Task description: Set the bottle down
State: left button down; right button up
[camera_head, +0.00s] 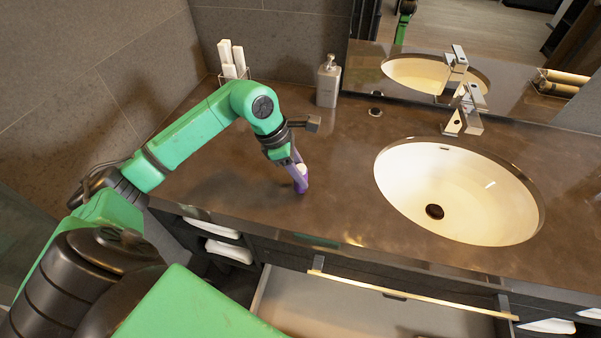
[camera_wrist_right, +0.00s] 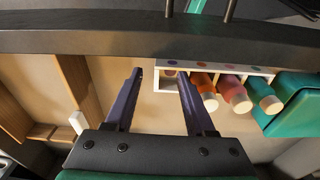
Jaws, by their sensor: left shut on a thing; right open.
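In the head view a small purple bottle with a pale cap (camera_head: 301,186) is upright at the counter, left of the sink. My left gripper (camera_head: 298,165) is shut on it from above and behind, its fingers partly hiding the bottle. The bottle's base is at or very near the counter (camera_head: 230,190); I cannot tell whether it touches. My right gripper (camera_wrist_right: 160,76) shows in the right wrist view, open, with nothing between its fingers.
A grey soap dispenser (camera_head: 328,82) and a holder with white items (camera_head: 232,62) stand at the back. The sink (camera_head: 455,190) is to the right. A drawer (camera_head: 370,305) is open below.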

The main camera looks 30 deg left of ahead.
pick_arm(q)
jog(key=shift+f, duration=0.6)
pick_arm(e)
jog(key=shift+r, duration=0.2)
pick_arm(q)
jog(key=shift+f, duration=0.1)
pick_arm(e)
jog(key=shift+f, duration=0.1)
pick_arm(q)
jog(key=c, duration=0.9)
grip_release()
jog(key=shift+f, duration=0.15)
pick_arm(e)
jog(key=shift+d+f, duration=0.1)
jog(key=shift+f, duration=0.05)
pick_arm(q)
jog(key=o, duration=0.4)
jog(key=shift+o, duration=0.2)
pick_arm(e)
jog(key=shift+d, duration=0.1)
